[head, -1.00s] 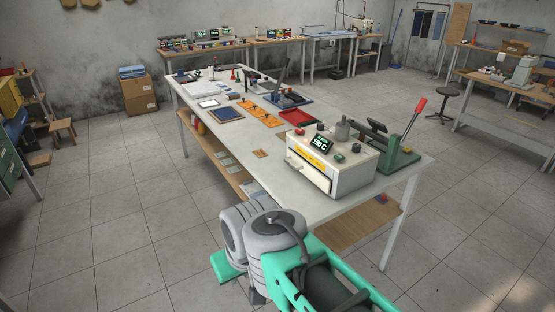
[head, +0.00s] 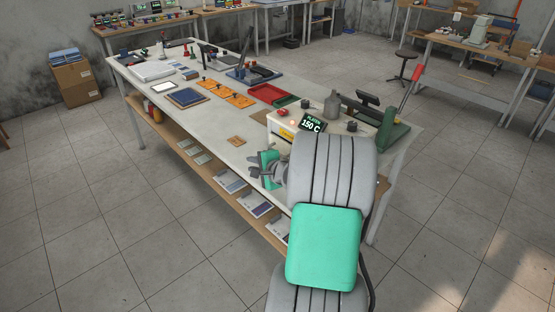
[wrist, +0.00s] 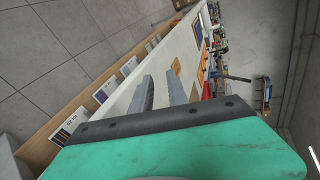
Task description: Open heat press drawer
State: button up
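The heat press (head: 276,127) is a white box near the table's right end, with a yellow label and a dark display reading "PLATEN 150 C". My arm covers most of its front, so the drawer is hidden in the head view. I cannot make out the press or drawer in the wrist view. My gripper (head: 254,171) is in front of the press's left side, by the table's front edge, pointing left along the table. In the wrist view my gripper (wrist: 160,82) has its two grey fingers apart, with nothing between them.
The long white table (head: 222,137) carries orange plates (head: 228,93), a red tray (head: 270,94) and a blue-framed board (head: 187,97). A small brown piece (head: 236,141) lies near the gripper. A green tool with a red-handled lever (head: 391,134) stands right of the press. A wooden shelf runs below.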

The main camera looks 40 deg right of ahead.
jog(key=s+d+m+h, duration=0.1)
jog(key=d+m, duration=0.1)
jog(key=d, duration=0.1)
jog(key=s+d+f+m+t+h, duration=0.1)
jog(key=d+m, duration=0.1)
jog(key=d, duration=0.2)
jog(key=s+d+f+m+t+h, duration=0.1)
jog(key=d+m, duration=0.2)
jog(key=d, duration=0.1)
jog(key=shift+s+d+f, duration=0.15)
jog(key=shift+s+f, duration=0.05)
jog(key=shift+s, duration=0.2)
jog(key=p+x, duration=0.1)
jog(key=x, duration=0.6)
jog(key=shift+w, duration=0.15)
jog(key=shift+c, duration=0.3)
grip_shut()
jog(key=shift+f, duration=0.1)
